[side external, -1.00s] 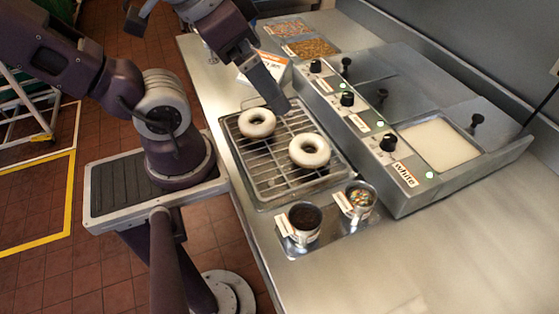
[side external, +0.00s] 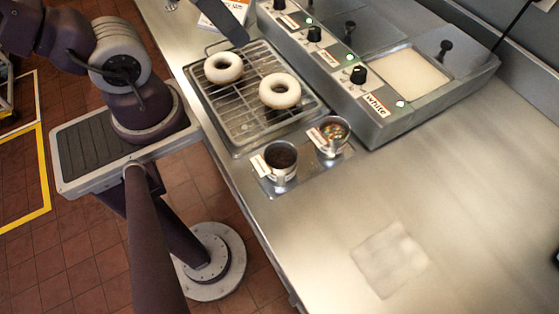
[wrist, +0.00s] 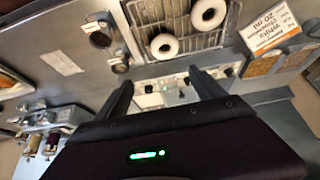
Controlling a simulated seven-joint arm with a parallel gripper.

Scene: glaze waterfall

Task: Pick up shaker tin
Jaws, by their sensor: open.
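Two metal shaker tins stand upright side by side in a metal holder at the near end of the wire rack. One tin (side external: 280,160) has dark contents; the other tin (side external: 332,137) has multicoloured sprinkles. Each has a white label. In the wrist view the tins show at the upper left, one tin (wrist: 100,36) above the other (wrist: 120,65). My gripper (wrist: 165,90) is open and empty, its two dark fingers spread, apart from both tins.
Two white-glazed ring doughnuts (side external: 223,67) (side external: 279,91) lie on the wire rack (side external: 240,117). A glaze unit (side external: 430,100) with knobs stands behind it. A white card (wrist: 268,27) stands beyond the rack. A pale square (side external: 390,259) lies on the otherwise clear front counter.

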